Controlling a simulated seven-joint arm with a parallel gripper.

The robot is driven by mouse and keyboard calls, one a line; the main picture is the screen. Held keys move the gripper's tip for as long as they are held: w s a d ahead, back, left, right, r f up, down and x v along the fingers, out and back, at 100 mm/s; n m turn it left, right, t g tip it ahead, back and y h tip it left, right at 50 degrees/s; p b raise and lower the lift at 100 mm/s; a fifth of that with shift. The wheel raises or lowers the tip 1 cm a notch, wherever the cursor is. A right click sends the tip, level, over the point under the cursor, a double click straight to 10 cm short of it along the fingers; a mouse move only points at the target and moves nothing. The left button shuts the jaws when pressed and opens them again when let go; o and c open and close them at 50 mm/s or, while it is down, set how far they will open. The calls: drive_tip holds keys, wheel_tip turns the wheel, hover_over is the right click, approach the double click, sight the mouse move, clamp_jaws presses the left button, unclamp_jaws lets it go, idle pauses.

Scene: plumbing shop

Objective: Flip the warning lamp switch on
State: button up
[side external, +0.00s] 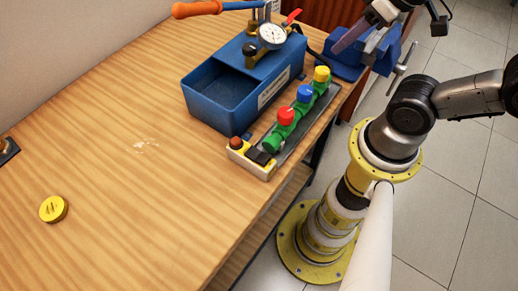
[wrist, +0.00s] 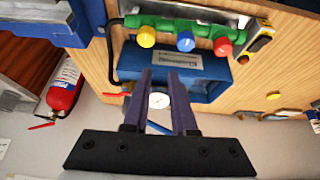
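The warning lamp (side external: 236,142), a small orange-red dome, sits on a yellow-and-white box at the near end of the valve rail. A black switch (side external: 260,156) is beside it on the same box; its position is too small to tell. In the wrist view the lamp box (wrist: 259,44) is at upper right, beyond the red valve knob. My gripper (wrist: 160,75) is open and empty, with a gap between its two dark fingers. In the side view it is at the top right, above the vise, well away from the lamp box.
Green valves with red (side external: 285,116), blue (side external: 304,93) and yellow (side external: 321,74) knobs line the rail. A blue tank (side external: 215,107) with a pressure gauge (side external: 271,36) stands behind it. A blue vise (side external: 343,68) is at the bench edge. The left bench is mostly clear, with a yellow disc (side external: 53,209).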

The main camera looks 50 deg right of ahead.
drive_tip(key=shift+s+n, duration=0.2)
drive_tip(key=shift+n, duration=0.2)
drive_tip(key=shift+c, duration=1.1)
drive_tip(key=a+r+n, duration=0.1)
drive_tip(key=n, duration=0.1)
drive_tip(key=w+a+r+n+g, duration=0.1)
drive_tip(key=n, duration=0.1)
drive_tip(key=w+a+r+n+g, duration=0.1)
drive_tip(key=r+n, duration=0.1)
drive_tip(key=shift+w+a+y, duration=0.15)
drive_tip(key=shift+w+y, duration=0.1)
drive_tip(key=shift+y, duration=0.15)
clamp_jaws()
drive_tip(key=w+a+f+n+g, duration=0.1)
drive_tip(key=a+n+g, duration=0.1)
drive_tip(key=a+n, duration=0.3)
drive_tip(key=w+a+f+n+g, duration=0.1)
drive_tip(key=a+n+g, duration=0.2)
drive_tip(key=a, duration=1)
drive_tip(key=n, duration=0.3)
drive_tip(key=shift+w+a+f+h, duration=0.15)
drive_tip(key=shift+w+a+h, duration=0.1)
drive_tip(key=shift+a+h, duration=0.15)
